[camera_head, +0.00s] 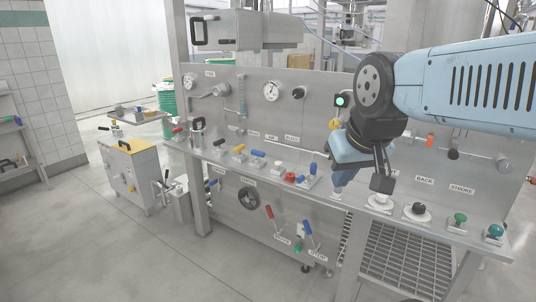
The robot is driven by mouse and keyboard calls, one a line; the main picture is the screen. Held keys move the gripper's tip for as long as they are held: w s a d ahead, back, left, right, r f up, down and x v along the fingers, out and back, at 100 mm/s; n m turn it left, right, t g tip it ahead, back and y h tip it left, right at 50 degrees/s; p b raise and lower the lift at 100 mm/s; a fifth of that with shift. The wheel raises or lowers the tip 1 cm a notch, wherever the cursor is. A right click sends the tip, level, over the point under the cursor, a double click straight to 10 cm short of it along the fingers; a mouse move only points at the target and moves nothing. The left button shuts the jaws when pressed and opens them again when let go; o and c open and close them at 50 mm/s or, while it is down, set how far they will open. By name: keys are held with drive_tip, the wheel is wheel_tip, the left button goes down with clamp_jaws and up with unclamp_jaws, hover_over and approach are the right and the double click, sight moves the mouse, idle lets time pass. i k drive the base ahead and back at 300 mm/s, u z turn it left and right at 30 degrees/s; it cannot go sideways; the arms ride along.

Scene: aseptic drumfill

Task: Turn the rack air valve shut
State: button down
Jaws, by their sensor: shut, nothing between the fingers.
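The console's sloping ledge carries small valves with coloured levers: a yellow-handled one (239,148), a blue-handled one (258,154) and a red knob (290,177). I cannot read which label marks the rack air valve, so I cannot tell which of these it is. Below the ledge are a red lever (268,212) and a blue lever (307,228). My gripper (338,189) is shut and empty. It points down over the ledge, right of the blue and red handles, and hides part of the panel behind it. Contact with the ledge cannot be judged.
White-based knobs (380,203) and a black knob (417,210) stand right of my gripper, with green knobs (460,219) further right. A gauge (271,91) and a lit green button (341,101) are on the panel. A cabinet (130,175) stands left; the floor in front is clear.

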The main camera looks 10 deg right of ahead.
sight(259, 153)
drive_tip(key=u, duration=0.2)
drive_tip(key=i, duration=0.6)
drive_tip(key=u, duration=0.4)
drive_tip(key=k, duration=1.3)
drive_tip(key=u, duration=0.6)
drive_tip(key=i, duration=0.9)
drive_tip(key=z, duration=0.5)
drive_tip(key=i, duration=1.15)
drive_tip(key=z, duration=0.45)
